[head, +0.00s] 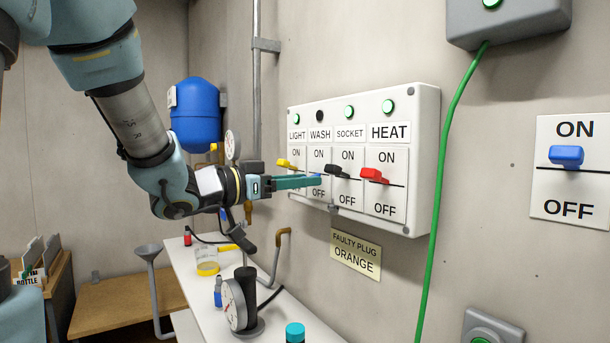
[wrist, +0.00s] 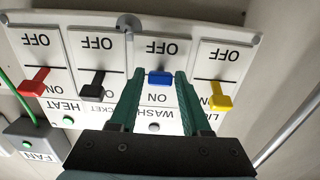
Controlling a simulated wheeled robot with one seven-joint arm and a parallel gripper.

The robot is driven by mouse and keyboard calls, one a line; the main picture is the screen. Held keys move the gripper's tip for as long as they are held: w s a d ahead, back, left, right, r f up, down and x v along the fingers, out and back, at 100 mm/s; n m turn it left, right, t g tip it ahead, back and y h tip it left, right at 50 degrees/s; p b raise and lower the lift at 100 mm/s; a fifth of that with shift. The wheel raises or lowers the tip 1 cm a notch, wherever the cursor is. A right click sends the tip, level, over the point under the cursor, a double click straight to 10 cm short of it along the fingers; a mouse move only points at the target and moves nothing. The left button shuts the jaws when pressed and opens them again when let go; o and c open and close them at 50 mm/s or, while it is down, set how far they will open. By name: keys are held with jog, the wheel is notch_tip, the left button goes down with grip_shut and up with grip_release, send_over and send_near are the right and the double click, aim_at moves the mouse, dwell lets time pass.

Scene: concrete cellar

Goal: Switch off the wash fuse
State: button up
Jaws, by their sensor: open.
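The fuse panel (head: 420,150) is a white box on the wall with LIGHT, WASH, SOCKET and HEAT switches. The blue wash lever (wrist: 160,78) sits between my fingers in the wrist view, which shows the panel upside down. It looks shorter and closer to OFF than its neighbours. The wash lamp (head: 319,115) is dark; the other lamps glow green. My gripper (head: 302,182) is open in front of the wash switch, and its fingers (wrist: 157,73) stand either side of the lever. I cannot tell whether they touch it. In the head view the fingers mostly hide the lever.
The yellow light lever (wrist: 220,97) and black socket lever (wrist: 92,85) flank my fingers closely. The red heat lever (head: 373,175) is farther right. A green cable (head: 445,150) hangs beside the panel. A white bench (head: 300,320) with gauges and pipes stands below.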

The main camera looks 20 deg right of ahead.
jog(key=shift+w+d, duration=0.1)
jog(key=shift+d, duration=0.45)
grip_shut()
